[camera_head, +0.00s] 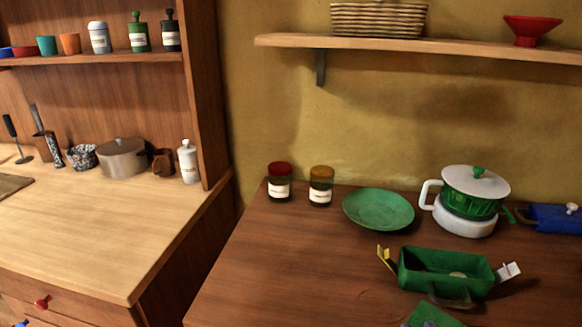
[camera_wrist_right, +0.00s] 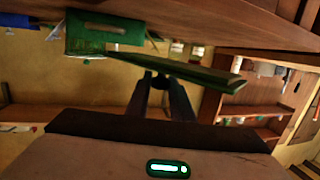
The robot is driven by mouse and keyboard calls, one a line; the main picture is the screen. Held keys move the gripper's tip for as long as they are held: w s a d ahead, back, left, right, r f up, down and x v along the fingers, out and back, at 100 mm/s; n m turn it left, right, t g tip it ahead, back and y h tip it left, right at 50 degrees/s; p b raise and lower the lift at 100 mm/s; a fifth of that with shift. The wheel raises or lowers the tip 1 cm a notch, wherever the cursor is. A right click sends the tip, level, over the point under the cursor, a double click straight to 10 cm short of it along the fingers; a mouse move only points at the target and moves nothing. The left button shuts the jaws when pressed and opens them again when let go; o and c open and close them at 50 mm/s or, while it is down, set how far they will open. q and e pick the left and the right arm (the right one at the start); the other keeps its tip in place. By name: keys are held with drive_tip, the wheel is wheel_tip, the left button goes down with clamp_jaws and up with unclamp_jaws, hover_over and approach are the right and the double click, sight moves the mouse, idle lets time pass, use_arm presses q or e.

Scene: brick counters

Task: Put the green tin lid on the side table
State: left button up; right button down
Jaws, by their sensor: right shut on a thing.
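The green tin (camera_head: 447,274) stands open on the dark wooden table (camera_head: 270,275), with a yellow piece and a white piece at its ends. The green tin lid (camera_head: 432,316) shows at the bottom edge of the head view, in front of the tin, partly cut off. In the right wrist view, my right gripper (camera_wrist_right: 162,80) is shut on the edge of the lid (camera_wrist_right: 205,76). The tin (camera_wrist_right: 88,34) is close beyond it there. My left gripper is in neither view. I cannot tell which surface is the side table.
A green plate (camera_head: 379,209), a white and green pot (camera_head: 470,200), a blue box (camera_head: 556,219) and two jars, red-topped (camera_head: 279,186) and yellow-topped (camera_head: 321,190), stand along the back. The front left of the dark table is clear. A lighter counter (camera_head: 110,235) stands left.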

drive_tip(key=shift+w, duration=0.15)
drive_tip(key=w+d+r+m+g+h, duration=0.4)
drive_tip(key=w+d+m+h, duration=0.2)
drive_tip(key=w, duration=0.3)
drive_tip(key=w+d+r+m+g+h, duration=0.4)
drive_tip(key=w+d+h, duration=0.3)
drive_tip(key=w, duration=0.3)
drive_tip(key=shift+w+d+r+m+h, duration=0.15)
drive_tip(key=shift+d+r+m+h, duration=0.2)
drive_tip(key=shift+d+m, duration=0.55)
drive_tip(key=shift+f, duration=0.1)
drive_tip(key=shift+f+p, duration=0.35)
drive_tip(key=shift+f, duration=4.5)
drive_tip(key=c, duration=1.6)
unclamp_jaws()
drive_tip(key=shift+o, duration=0.2)
